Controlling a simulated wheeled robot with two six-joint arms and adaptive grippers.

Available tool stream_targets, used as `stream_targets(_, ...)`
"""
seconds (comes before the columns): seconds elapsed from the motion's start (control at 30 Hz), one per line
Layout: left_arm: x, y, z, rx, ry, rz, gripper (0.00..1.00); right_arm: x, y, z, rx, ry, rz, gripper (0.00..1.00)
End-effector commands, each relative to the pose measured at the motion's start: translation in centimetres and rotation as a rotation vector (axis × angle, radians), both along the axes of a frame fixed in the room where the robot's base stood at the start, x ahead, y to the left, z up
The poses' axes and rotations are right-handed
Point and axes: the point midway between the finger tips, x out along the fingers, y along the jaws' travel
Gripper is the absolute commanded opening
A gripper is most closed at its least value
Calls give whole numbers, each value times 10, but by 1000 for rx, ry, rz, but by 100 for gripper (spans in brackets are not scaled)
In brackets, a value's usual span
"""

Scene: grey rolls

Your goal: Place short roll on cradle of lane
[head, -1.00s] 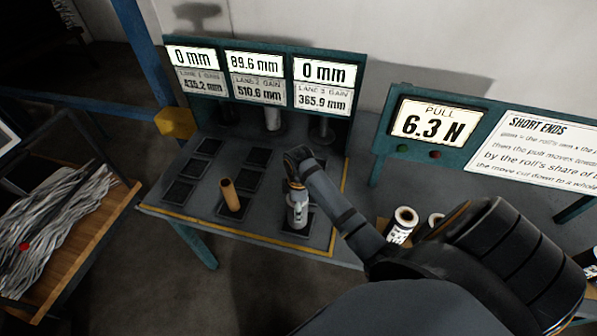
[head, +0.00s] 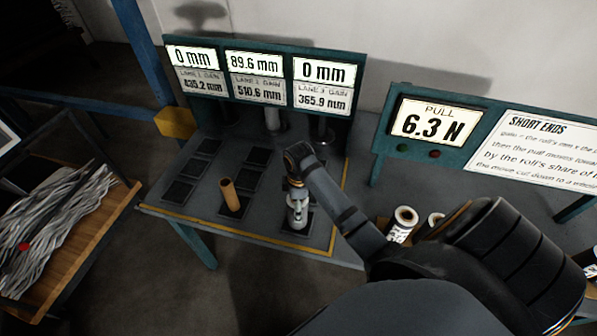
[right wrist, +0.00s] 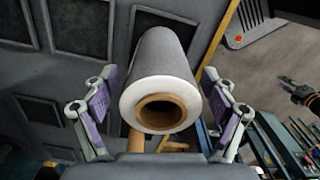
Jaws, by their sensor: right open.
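In the right wrist view a grey-wrapped roll (right wrist: 160,70) with a white end and brown core lies between the two fingers of my right gripper (right wrist: 160,85). The fingers are open, with a gap visible on each side of the roll. In the head view my right gripper (head: 297,206) is over the front pad of the right-hand lane, and the roll there is hard to separate from it. A bare brown tube (head: 231,194) stands on the front pad of the middle lane.
Dark square pads (head: 178,192) line the grey table in three lanes, with posts at the back under the lane displays (head: 254,75). A pull display (head: 432,120) reads 6.3 N.

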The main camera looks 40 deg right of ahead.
Motion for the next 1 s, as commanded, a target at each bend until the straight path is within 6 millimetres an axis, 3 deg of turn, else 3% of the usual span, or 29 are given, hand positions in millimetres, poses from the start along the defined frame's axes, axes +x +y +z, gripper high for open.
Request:
stream_targets(0.23,0,0,-14,0,-1,0,40,2,-2,61,-4,-8,2,85)
stream_targets(0.3,0,-1,14,-1,1,1,40,1,-1,89,-1,-2,1,85)
stream_targets(0.4,0,-1,27,-1,0,1,40,1,-1,102,-1,-1,0,85)
stream_targets(1.0,0,-1,33,-1,0,0,40,1,-1,107,0,-1,0,85)
